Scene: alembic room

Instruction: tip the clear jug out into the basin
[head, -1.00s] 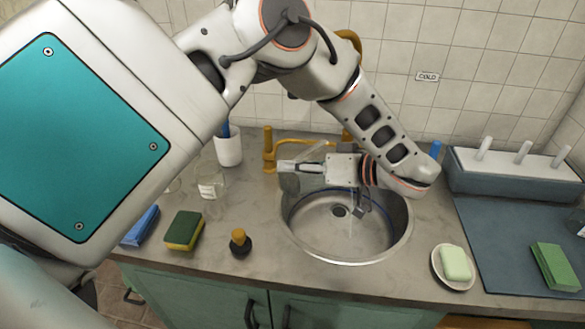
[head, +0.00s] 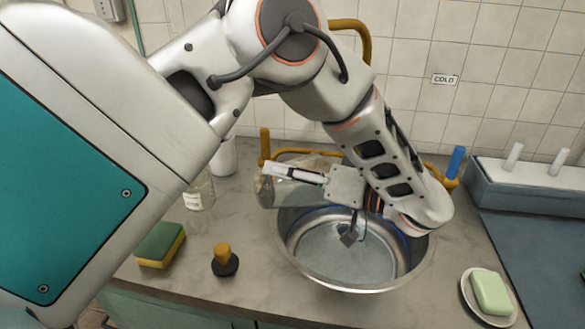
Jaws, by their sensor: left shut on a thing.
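The clear jug (head: 290,194) is see-through and tilted well over, nearly on its side, above the back left rim of the basin. My left gripper (head: 272,172) is shut on the jug, with its pale fingers across the jug's upper side. The wrist hides the jug's right end, so I cannot tell how much it holds. The basin (head: 307,274) is a round metal bowl set in the counter. Its floor looks pale and bluish, and its drain does not show. My right gripper is not in view.
Brass taps (head: 265,146) stand behind the basin. Soap (head: 491,292) on a dish and a grey rack (head: 525,185) are at right.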

